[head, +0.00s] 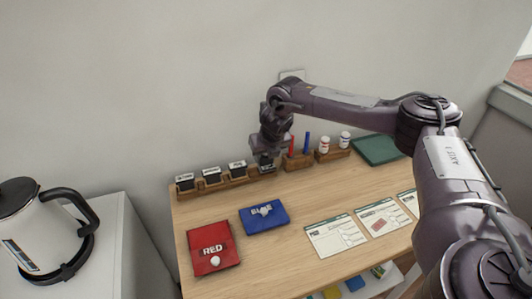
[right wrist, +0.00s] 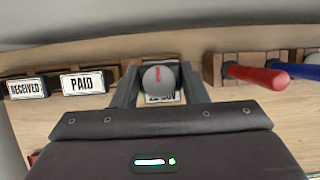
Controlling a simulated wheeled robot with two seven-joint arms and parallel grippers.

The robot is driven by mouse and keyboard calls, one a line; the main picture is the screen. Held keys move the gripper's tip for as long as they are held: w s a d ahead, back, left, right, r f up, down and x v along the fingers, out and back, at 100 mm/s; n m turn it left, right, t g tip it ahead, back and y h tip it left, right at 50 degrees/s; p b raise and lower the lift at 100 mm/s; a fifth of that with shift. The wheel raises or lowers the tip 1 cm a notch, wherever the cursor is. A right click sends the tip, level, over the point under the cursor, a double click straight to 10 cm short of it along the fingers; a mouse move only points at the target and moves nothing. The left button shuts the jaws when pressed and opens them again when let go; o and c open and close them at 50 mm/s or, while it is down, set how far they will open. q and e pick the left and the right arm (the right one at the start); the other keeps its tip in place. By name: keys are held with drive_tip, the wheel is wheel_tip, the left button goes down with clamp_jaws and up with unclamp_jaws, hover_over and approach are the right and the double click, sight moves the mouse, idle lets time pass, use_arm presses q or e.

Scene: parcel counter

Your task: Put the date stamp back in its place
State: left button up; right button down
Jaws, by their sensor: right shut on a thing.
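A stamp with a round grey knob marked in red (right wrist: 159,78) sits between the fingers of my right gripper (right wrist: 158,92). Its white label shows only in part, so I cannot read it fully. In the head view my right gripper (head: 266,160) points down, shut on this stamp, at the right end of the wooden stamp rack (head: 253,175). The stamp is at or just above the rack's last place; I cannot tell whether it is seated. Other stamps stand to the left in the rack, among them PAID (right wrist: 83,82) and RECEIVED (right wrist: 27,88). My left gripper is out of view.
Right of the rack, close to the gripper, a holder carries a red marker (head: 291,145) and a blue marker (head: 306,143). Two small bottles (head: 324,145) stand beyond. A red pad (head: 212,263), a blue pad (head: 264,226) and forms (head: 334,236) lie in front. The wall is close behind.

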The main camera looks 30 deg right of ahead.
drive_tip(key=shift+f, duration=0.5)
drive_tip(key=c, duration=1.1)
unclamp_jaws()
drive_tip(key=shift+o, duration=0.2)
drive_tip(key=shift+s+r+p, duration=0.2)
drive_tip(key=shift+r+p, duration=0.35)
drive_tip(key=shift+r, duration=0.1)
drive_tip(key=p+v, duration=0.3)
drive_tip(key=v, duration=0.1)
drive_tip(key=shift+f+p, duration=0.1)
drive_tip(key=shift+p, duration=0.3)
drive_tip(key=o, duration=0.6)
